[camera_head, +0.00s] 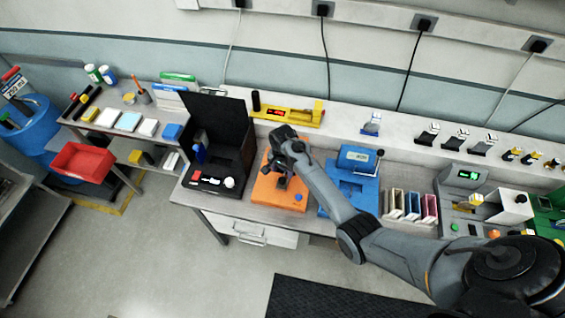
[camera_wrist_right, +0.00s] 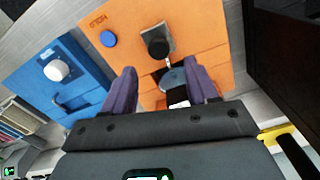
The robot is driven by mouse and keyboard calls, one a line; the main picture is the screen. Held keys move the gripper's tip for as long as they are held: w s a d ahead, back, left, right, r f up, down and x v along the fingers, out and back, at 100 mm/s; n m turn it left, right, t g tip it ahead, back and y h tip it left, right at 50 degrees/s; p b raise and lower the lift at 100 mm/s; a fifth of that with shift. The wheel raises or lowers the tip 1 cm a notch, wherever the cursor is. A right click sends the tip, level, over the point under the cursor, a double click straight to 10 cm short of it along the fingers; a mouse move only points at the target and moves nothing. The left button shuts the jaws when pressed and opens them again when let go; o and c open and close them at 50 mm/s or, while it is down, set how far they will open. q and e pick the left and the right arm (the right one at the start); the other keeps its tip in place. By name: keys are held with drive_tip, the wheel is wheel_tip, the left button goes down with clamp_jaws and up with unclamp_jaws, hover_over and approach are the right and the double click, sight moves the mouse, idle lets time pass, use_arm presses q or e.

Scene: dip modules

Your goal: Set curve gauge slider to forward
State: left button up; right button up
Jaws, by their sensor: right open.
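An orange module (camera_head: 265,192) sits on the bench under my right gripper (camera_head: 281,178). In the right wrist view the orange plate (camera_wrist_right: 205,28) has a blue button (camera_wrist_right: 107,39) and a black knob (camera_wrist_right: 158,48) on a small metal plate. A dark recess with a round blue-grey part (camera_wrist_right: 172,78) lies between my fingers. My right gripper (camera_wrist_right: 162,80) is open, its fingers either side of that part; I cannot tell whether they touch anything. No label in view clearly names the curve gauge or its slider. My left gripper is out of view.
A blue module (camera_head: 352,190) stands right of the orange one, and an open black case (camera_head: 217,125) stands left. A yellow device (camera_head: 305,115) with a red display is behind. Several coloured upright holders (camera_head: 410,207) stand further right.

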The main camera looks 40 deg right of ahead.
sight(283, 179)
drive_tip(key=shift+r, duration=2.6)
drive_tip(key=s+f+g, duration=0.1)
drive_tip(key=s+f, duration=0.2)
drive_tip(key=s, duration=0.1)
drive_tip(key=s+f, duration=0.3)
drive_tip(key=s, duration=0.1)
drive_tip(key=s+f+g+p, duration=0.1)
drive_tip(key=s+f, duration=0.2)
drive_tip(key=s, duration=0.2)
drive_tip(key=shift+a+f+g, duration=0.1)
drive_tip(key=shift+a+g, duration=0.1)
drive_tip(key=shift+g, duration=0.1)
drive_tip(key=s+a+n+h+p, duration=0.1)
drive_tip(key=s+a+n+p, duration=0.15)
drive_tip(key=s, duration=1.05)
drive_tip(key=s+a+r+n+t, duration=0.2)
drive_tip(key=s+a+r+n, duration=0.3)
drive_tip(key=a+r, duration=0.1)
drive_tip(key=w+a+r+n+t, duration=0.2)
drive_tip(key=r+n, duration=0.2)
drive_tip(key=r, duration=0.3)
drive_tip(key=w+a+r+n+t+y, duration=0.1)
drive_tip(key=a+r+n+t, duration=0.1)
drive_tip(key=r+n, duration=0.2)
wheel_tip(283, 179, up, 3)
drive_tip(key=shift+w+a+f, duration=0.15)
drive_tip(key=shift+w+a, duration=0.2)
drive_tip(key=shift+a, duration=0.05)
